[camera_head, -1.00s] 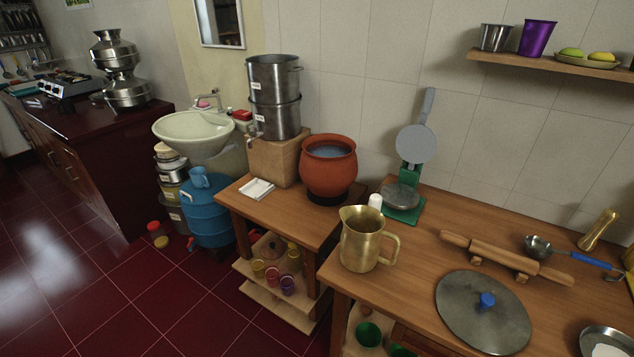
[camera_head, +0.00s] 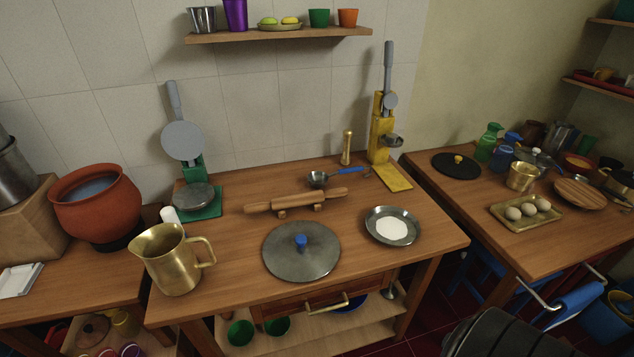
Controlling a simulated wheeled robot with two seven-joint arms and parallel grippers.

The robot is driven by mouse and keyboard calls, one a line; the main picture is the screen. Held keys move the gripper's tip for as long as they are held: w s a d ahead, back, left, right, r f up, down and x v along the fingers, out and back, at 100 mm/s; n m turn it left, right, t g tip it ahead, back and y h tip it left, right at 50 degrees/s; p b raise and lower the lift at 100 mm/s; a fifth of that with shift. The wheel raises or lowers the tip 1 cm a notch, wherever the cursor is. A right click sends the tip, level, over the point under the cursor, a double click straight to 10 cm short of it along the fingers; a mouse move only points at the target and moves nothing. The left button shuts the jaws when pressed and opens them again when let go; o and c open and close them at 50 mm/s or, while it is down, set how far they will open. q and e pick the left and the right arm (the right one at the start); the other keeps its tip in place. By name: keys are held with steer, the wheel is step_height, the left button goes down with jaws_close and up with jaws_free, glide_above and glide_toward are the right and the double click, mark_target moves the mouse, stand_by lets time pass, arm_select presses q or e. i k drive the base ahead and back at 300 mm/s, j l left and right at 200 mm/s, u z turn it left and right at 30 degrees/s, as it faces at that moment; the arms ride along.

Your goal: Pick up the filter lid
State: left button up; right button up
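A flat round grey metal lid (camera_head: 285,262) with a blue knob (camera_head: 300,241) lies on the front middle of the wooden table (camera_head: 235,222). It is the likeliest filter lid, though no label shows on it. The steel filter (camera_head: 12,178) is cut off at the left edge, on a wooden block. A black round lid (camera_head: 450,168) with a yellow knob lies on the right table. Neither of my grippers is in view.
A brass jug (camera_head: 172,262) stands left of the grey lid. A rolling pin (camera_head: 270,203) on a stand lies behind it. A steel plate (camera_head: 378,238) with white powder is to its right. A green press (camera_head: 195,195) and a yellow press (camera_head: 381,140) stand at the back.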

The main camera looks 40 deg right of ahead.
mark_target(299, 251)
steer(key=z, duration=1.05)
steer(key=l+u, duration=0.15)
steer(key=l, duration=0.25)
